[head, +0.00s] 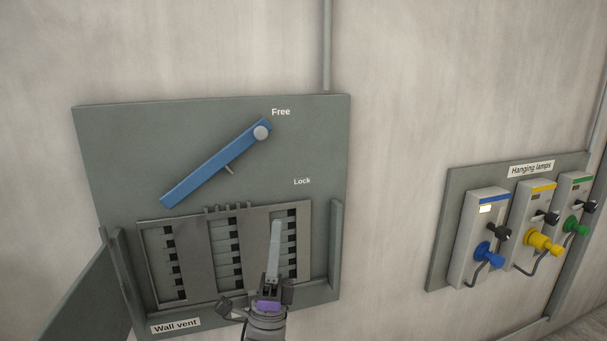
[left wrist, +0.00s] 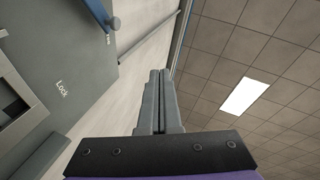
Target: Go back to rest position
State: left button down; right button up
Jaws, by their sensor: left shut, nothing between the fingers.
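My left gripper (head: 275,238) is in front of the lower right part of the wall vent panel (head: 110,135) in the head view. Its fingers point up and overlap the right column of vent slots. In the left wrist view its two fingers (left wrist: 158,90) are together with nothing between them. The blue lever (head: 215,165) is tilted, its pivot end near the "Free" label and its other end down to the left. My gripper is apart from the lever. My right gripper is not in view.
A panel labelled "Hanging lamps" (head: 455,200) is on the wall to the right, with blue (head: 483,250), yellow (head: 540,240) and green (head: 574,224) connectors. A grey flap (head: 85,300) stands at the lower left. The wall between the panels is bare.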

pick_arm(q)
jog(key=w+a+f+n+g+y, duration=0.3)
jog(key=w+f+n+g+y, duration=0.15)
jog(key=n, duration=0.25)
jog(key=s+a+f+n+g+y, duration=0.1)
jog(key=a+f+n+g+y, duration=0.15)
jog(key=f+g, duration=0.2)
jog(key=s+a+f+n+g+y, duration=0.1)
jog(key=s+a+f+n+g, duration=0.1)
jog(key=f+n+g, duration=0.3)
jog(key=s+a+f+n+g+y, duration=0.1)
jog(key=s+f+n+g, duration=0.4)
jog(key=s+f, duration=0.7)
jog(key=s+a+f+n+g, duration=0.4)
jog(key=s+f+n+g, duration=0.1)
jog(key=s+f, duration=0.7)
jog(key=shift+a+n+g+y, duration=0.2)
jog(key=shift+n+g+y, duration=0.2)
jog(key=shift+n, duration=0.15)
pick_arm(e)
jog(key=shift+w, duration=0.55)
